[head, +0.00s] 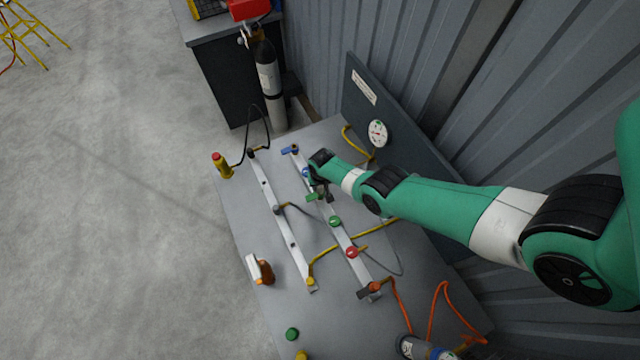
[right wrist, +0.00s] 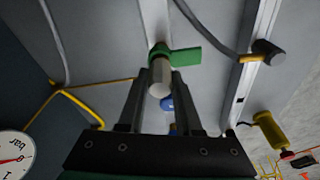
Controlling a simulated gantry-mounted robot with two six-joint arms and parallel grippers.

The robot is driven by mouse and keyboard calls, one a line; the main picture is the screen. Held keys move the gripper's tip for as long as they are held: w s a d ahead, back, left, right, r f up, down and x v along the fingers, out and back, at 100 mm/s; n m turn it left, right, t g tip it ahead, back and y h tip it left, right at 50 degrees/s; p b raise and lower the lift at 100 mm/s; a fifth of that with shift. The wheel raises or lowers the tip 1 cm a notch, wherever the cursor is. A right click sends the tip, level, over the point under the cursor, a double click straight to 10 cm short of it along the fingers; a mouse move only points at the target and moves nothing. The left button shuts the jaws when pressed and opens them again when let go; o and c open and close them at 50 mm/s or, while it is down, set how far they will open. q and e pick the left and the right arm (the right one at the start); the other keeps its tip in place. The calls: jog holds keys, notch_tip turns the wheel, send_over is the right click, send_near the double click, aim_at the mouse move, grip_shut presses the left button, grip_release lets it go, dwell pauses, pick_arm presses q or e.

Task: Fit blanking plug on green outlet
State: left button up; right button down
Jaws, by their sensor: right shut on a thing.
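The lever points left across the rail in the head view. A green round fitting (head: 335,221), which looks like the green outlet, sits farther along the same rail. A loose green cap (head: 291,334), likely the blanking plug, stands at the table's front. My left gripper is not in view.
A blue lever (head: 290,150), blue fitting (head: 305,172) and red fitting (head: 351,252) share the rail. An upright panel with a gauge (head: 378,133) backs the table. The table's left front has bare patches.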

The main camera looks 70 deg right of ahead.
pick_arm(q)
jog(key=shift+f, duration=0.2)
pick_arm(e)
jog(key=shift+f, duration=0.25)
jog(key=c, duration=0.5)
grip_release()
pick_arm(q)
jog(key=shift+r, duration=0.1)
pick_arm(e)
jog(key=shift+r, duration=0.15)
